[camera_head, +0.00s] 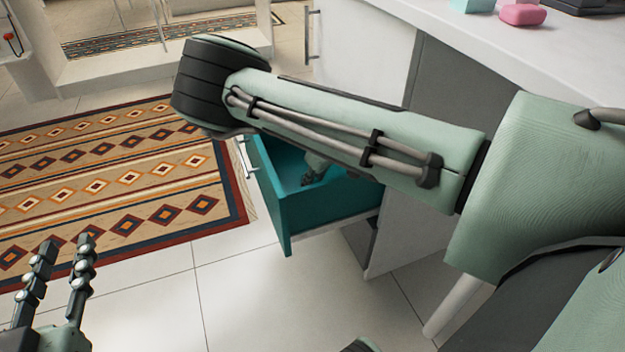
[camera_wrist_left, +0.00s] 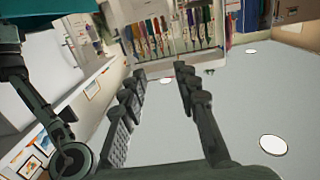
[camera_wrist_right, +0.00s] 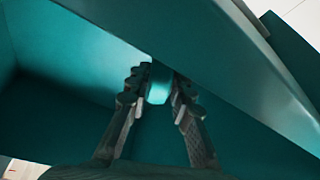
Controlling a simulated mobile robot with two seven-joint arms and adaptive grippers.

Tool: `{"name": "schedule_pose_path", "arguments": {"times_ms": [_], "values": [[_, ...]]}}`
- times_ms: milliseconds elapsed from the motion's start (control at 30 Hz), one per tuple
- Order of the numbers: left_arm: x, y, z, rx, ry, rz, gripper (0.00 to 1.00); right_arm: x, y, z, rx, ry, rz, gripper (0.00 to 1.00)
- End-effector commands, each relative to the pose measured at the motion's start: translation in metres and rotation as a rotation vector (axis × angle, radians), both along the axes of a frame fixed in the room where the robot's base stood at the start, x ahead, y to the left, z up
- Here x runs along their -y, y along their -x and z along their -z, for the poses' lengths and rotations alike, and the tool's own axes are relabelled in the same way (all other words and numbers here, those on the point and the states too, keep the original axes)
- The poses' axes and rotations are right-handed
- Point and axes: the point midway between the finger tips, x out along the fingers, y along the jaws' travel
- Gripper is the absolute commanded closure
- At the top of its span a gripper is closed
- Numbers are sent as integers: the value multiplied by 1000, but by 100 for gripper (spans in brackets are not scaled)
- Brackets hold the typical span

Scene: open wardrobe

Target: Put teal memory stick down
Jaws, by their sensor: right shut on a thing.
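The teal memory stick (camera_wrist_right: 160,84) sits between the fingertips of my right gripper (camera_wrist_right: 160,95) in the right wrist view. That gripper is shut on it, inside the open teal drawer (camera_wrist_right: 55,125). The drawer front also shows in the head view (camera_head: 330,206), where my right arm reaches over and down into it. The right gripper is mostly hidden there, and the stick cannot be seen. Whether the stick touches the drawer floor cannot be told. My left gripper (camera_head: 66,245) is open and empty at the lower left, over the floor; its spread fingers show in the left wrist view (camera_wrist_left: 157,75).
The drawer stands out from a white and grey cabinet. On the white top (camera_head: 440,25) lie a pink object (camera_head: 522,15), a teal item and a dark item. A patterned rug (camera_head: 110,180) covers the floor at left. The tiled floor in front is clear.

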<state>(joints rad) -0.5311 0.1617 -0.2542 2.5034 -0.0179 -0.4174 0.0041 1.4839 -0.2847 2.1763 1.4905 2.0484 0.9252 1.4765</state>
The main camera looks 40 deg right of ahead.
Motion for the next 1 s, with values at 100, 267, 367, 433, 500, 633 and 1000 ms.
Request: {"name": "schedule_pose_path", "arguments": {"times_ms": [100,267,367,433,500,633,1000], "values": [[2,0,-2,11,7,4,69,0,0,1,0,0,0,100],[5,1,-7,32,19,10,69,0,0,2,0,0,0,100],[7,2,-8,37,24,14,69,0,0,2,0,0,0,100],[7,2,-9,37,24,14,69,0,0,2,0,0,0,78],[7,2,-9,37,24,14,69,0,0,2,0,0,0,69],[7,2,-8,35,24,13,69,0,0,2,0,0,0,58],[2,2,-2,6,10,3,69,0,0,-1,0,0,0,58]]}}
